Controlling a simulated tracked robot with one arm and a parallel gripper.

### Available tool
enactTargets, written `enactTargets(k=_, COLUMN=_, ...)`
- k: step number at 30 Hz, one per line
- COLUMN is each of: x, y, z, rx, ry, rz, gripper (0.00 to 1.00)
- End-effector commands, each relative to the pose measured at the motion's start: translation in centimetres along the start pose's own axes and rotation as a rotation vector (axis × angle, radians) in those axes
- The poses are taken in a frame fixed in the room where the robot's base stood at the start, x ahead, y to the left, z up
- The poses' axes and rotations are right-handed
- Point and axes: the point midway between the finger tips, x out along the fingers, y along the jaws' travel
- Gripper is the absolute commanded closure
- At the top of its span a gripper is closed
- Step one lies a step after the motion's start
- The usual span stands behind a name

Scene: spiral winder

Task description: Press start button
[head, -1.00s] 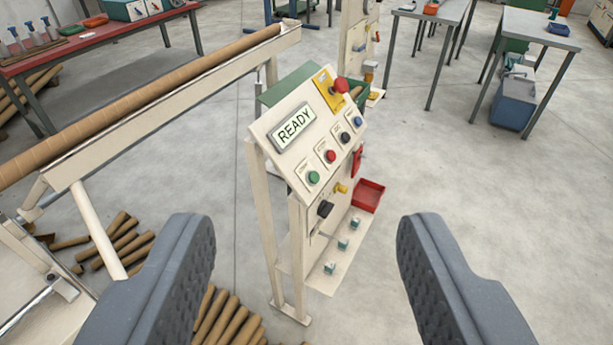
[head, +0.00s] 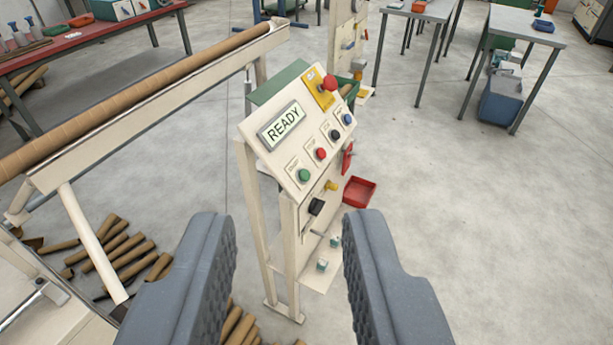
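The control panel (head: 262,158) is a cream sloped box on legs, ahead of my gripper near the middle of the head view. Its display (head: 282,126) reads READY. A row of round buttons runs along its lower edge: a green button (head: 303,175), a red button (head: 321,154), a black one and a blue one. The small labels beside them are too small to read. A large red mushroom button (head: 329,83) sits on a yellow plate at the top. My gripper (head: 291,228) is open and empty, its two grey fingers apart in front of the panel, touching nothing.
A long brown tube (head: 130,95) lies on a cream rail at the left. Loose brown tubes (head: 125,255) lie on the floor below. A red bin (head: 359,191) is beside the panel. A red-topped bench stands at upper left, grey tables at upper right. Floor at right is clear.

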Motion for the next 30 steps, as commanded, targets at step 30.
enactTargets(k=30, x=0.00, y=0.00, z=0.00, rx=0.000, ry=0.000, rz=0.000, gripper=1.00)
